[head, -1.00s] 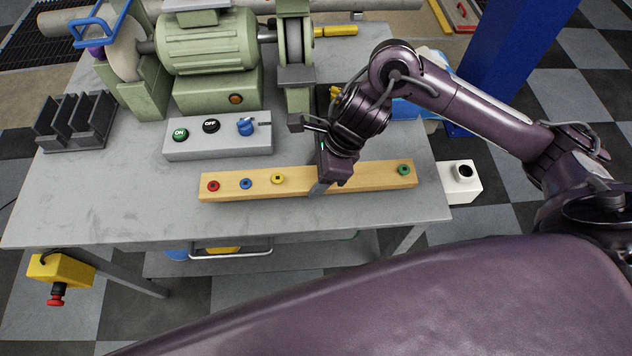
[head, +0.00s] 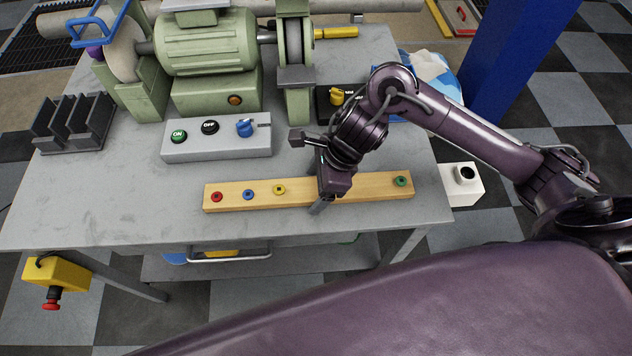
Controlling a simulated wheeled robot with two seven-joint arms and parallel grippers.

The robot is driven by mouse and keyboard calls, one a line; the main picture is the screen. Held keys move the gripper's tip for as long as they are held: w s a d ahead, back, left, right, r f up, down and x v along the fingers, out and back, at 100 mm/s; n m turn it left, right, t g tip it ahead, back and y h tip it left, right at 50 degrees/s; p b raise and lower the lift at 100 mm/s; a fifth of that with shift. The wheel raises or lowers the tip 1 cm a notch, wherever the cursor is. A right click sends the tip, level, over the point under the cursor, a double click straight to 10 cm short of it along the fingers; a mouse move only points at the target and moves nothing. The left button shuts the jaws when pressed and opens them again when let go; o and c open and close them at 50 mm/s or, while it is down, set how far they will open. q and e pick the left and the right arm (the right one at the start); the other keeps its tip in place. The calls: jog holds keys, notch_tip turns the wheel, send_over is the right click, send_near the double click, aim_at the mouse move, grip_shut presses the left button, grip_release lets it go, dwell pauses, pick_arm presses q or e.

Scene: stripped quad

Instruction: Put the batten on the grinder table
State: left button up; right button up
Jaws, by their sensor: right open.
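The batten (head: 240,195) is a pale wooden strip with red, blue, yellow and green round pieces on its top. It lies flat on the grey grinder table (head: 100,205), along the front edge. My right gripper (head: 318,203) is over the batten, between the yellow piece and the green piece. It is open, with a fingertip showing at the batten's front side. The gripper body hides part of the batten, and I cannot tell whether the fingers touch it. My left gripper is not in view.
A green bench grinder (head: 210,55) stands at the back. A grey button box (head: 215,145) sits behind the batten and a dark slotted rack (head: 75,125) at the left. A white socketed block (head: 461,185) is at the right edge. The front left tabletop is clear.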

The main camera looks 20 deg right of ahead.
jog(key=shift+r, duration=0.1)
jog(key=shift+d+r, duration=0.1)
jog(key=shift+r, duration=0.15)
jog(key=p+v, duration=0.1)
jog(key=v, duration=1)
jog(key=shift+d+r+p, duration=0.2)
jog(key=shift+p, duration=0.2)
jog(key=shift+s, duration=0.1)
